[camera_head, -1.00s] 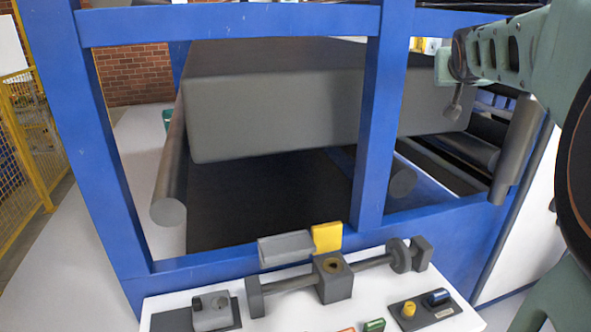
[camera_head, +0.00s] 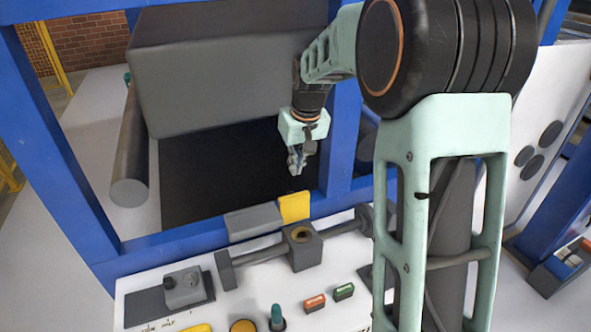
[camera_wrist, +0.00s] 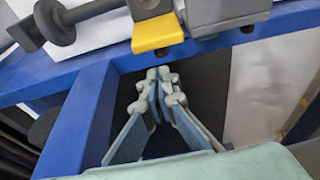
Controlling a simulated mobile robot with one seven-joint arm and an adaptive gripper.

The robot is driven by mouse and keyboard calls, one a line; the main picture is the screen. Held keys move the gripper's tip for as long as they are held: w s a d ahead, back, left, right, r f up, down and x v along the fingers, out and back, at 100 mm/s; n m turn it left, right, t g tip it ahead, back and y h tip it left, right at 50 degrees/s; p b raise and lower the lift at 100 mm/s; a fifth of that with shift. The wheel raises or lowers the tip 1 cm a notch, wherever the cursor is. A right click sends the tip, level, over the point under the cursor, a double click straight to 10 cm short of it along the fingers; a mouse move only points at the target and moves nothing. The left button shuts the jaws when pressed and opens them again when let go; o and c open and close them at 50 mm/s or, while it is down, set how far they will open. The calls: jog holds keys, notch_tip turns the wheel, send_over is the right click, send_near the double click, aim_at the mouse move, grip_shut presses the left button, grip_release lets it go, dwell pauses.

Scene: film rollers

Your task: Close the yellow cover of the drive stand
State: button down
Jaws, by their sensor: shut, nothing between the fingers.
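The yellow cover (camera_head: 294,207) stands raised at the back edge of the drive stand, behind a grey block with a round opening (camera_head: 302,248). The opening is uncovered. In the wrist view the yellow cover (camera_wrist: 157,34) shows at the top centre, beside grey parts of the stand. My gripper (camera_head: 295,170) hangs behind and above the cover in the head view, fingers pointing down. In the wrist view my gripper (camera_wrist: 158,76) has its fingertips together and empty, just below the cover in the picture. A small gap seems to separate them; contact cannot be told for certain.
Blue frame beams surround the space, with an upright post (camera_head: 342,130) close to my gripper. A grey box (camera_head: 262,222) adjoins the cover on its left. The white panel (camera_head: 250,290) in front carries several knobs and switches. A big grey roller block (camera_head: 215,75) stands behind.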

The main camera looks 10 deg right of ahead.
aim_at(291, 192)
jog(key=x, duration=0.9)
jog(key=shift+p, duration=0.35)
jog(key=shift+d+b, duration=0.1)
jog(key=shift+b, duration=0.25)
